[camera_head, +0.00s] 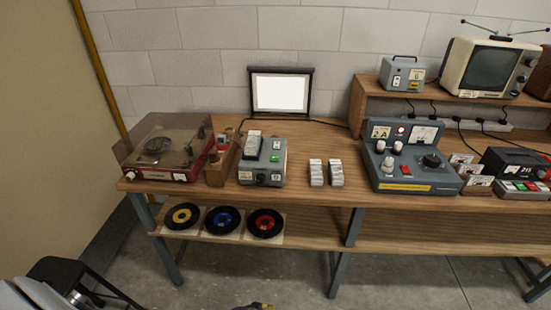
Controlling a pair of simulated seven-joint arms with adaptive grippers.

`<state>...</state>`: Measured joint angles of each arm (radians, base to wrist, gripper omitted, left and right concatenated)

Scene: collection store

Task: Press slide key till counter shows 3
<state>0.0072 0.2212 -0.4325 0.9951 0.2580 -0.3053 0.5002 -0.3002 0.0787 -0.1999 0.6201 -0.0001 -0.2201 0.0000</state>
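A grey slide projector (263,161) stands on the wooden bench, left of centre. It has a block of pale slides on top, a small green patch on its upper face and a round lens and labels on its front. The slide key and the counter's figure are too small to make out. A screen (281,92) with a blank white face stands behind it. A dark tip with yellow (261,305) shows at the bottom edge, probably part of my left gripper, well short of the bench; its opening is hidden. My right gripper is out of view.
A record player (165,146) with a tinted lid and a wooden box (217,168) stand left of the projector. Two slide stacks (326,172) stand to its right, then a blue-grey control console (408,157). Records lie on the lower shelf (310,233). The bench's front edge is clear.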

